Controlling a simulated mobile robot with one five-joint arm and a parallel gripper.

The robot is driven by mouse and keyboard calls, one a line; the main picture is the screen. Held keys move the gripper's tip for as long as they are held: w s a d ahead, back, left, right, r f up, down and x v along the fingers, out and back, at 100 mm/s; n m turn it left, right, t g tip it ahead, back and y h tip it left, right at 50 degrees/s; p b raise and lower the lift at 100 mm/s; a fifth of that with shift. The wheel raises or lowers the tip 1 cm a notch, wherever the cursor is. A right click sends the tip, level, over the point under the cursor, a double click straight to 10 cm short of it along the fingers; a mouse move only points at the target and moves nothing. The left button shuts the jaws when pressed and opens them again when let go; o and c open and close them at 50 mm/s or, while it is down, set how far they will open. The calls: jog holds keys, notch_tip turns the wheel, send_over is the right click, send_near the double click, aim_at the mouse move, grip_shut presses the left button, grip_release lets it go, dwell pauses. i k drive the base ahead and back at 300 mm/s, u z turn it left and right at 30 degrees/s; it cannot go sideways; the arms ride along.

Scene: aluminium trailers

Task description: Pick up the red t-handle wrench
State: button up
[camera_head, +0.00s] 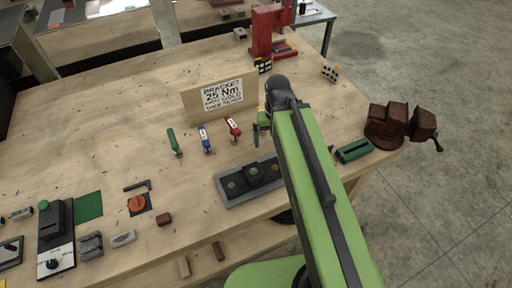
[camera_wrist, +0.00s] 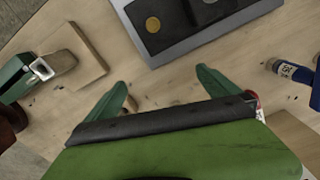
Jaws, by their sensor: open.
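The red t-handle wrench (camera_head: 233,128) lies on the wooden bench in front of the bracket sign in the head view. In the wrist view only a small red and white part (camera_wrist: 253,101), probably of this wrench, shows at the right edge of my gripper; the rest is hidden. My gripper (camera_head: 257,135) is a little to the right of the wrench in the head view, apart from it. In the wrist view my gripper (camera_wrist: 162,80) has its two green fingers spread, with only bare wood between them.
A blue tool (camera_head: 205,140) and a green tool (camera_head: 174,142) lie left of the wrench. The sign (camera_head: 190,104) stands behind. A grey fixture plate (camera_head: 233,194) lies in front.

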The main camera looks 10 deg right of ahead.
aim_at(233, 133)
jog(key=u, duration=0.45)
jog(key=k, duration=0.15)
jog(key=u, duration=3)
jog(key=i, duration=0.6)
jog(key=z, duration=3.25)
jog(key=i, duration=0.1)
jog(key=u, duration=1.05)
